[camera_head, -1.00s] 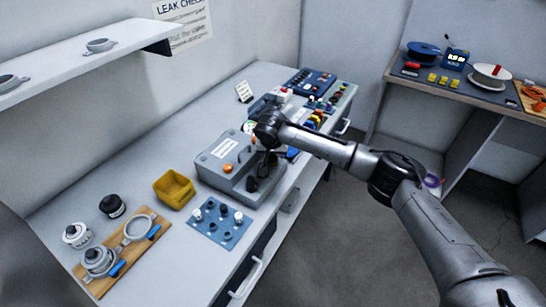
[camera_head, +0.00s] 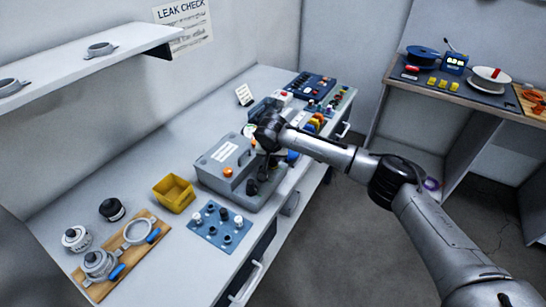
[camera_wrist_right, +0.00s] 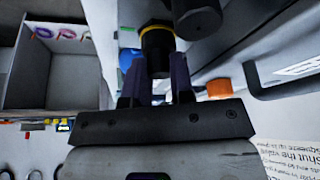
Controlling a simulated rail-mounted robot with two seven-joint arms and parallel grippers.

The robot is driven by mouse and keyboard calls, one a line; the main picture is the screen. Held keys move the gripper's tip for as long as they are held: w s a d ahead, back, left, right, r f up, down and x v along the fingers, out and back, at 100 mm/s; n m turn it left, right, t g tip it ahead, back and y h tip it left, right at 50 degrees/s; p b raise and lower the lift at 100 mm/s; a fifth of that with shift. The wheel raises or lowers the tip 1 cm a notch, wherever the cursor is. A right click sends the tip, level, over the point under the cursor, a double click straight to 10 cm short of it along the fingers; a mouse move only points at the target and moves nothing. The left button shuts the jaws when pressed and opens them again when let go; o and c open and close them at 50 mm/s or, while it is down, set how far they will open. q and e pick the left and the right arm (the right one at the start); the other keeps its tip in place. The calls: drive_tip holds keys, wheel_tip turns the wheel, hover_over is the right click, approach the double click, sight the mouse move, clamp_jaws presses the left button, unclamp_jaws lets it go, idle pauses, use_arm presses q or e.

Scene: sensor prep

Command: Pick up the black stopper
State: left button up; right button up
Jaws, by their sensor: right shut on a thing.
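My right gripper (camera_wrist_right: 158,88) is shut on a black stopper (camera_wrist_right: 158,52), a short dark cylinder with a yellow band at its far end. A second black cylinder (camera_wrist_right: 196,18) is beside it in the wrist view. In the head view my right gripper (camera_head: 262,166) is over the right end of a grey box (camera_head: 213,177) on the bench. Dark parts overlap there, and I cannot tell whether the held stopper touches the box. My left gripper is not in view.
A yellow bin (camera_head: 174,194) and a blue mat (camera_head: 214,236) with several small knobs stand left and in front of the box. A wooden board (camera_head: 92,287) with clamps lies farther left. A side table (camera_head: 470,97) stands at the right.

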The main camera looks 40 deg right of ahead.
drive_tip(key=shift+r, duration=0.6)
drive_tip(key=r, duration=0.1)
drive_tip(key=r+p, duration=0.2)
drive_tip(key=shift+s+d+r, duration=0.25)
drive_tip(key=shift+s+r, duration=0.1)
drive_tip(key=s+d+r+p, duration=0.2)
drive_tip(key=s+d+r, duration=0.3)
drive_tip(key=s, duration=0.4)
drive_tip(key=shift+s+r+p, duration=0.3)
drive_tip(key=shift+r, duration=0.25)
drive_tip(key=shift+a, duration=0.1)
drive_tip(key=o, duration=0.3)
drive_tip(key=shift+c, duration=1.1)
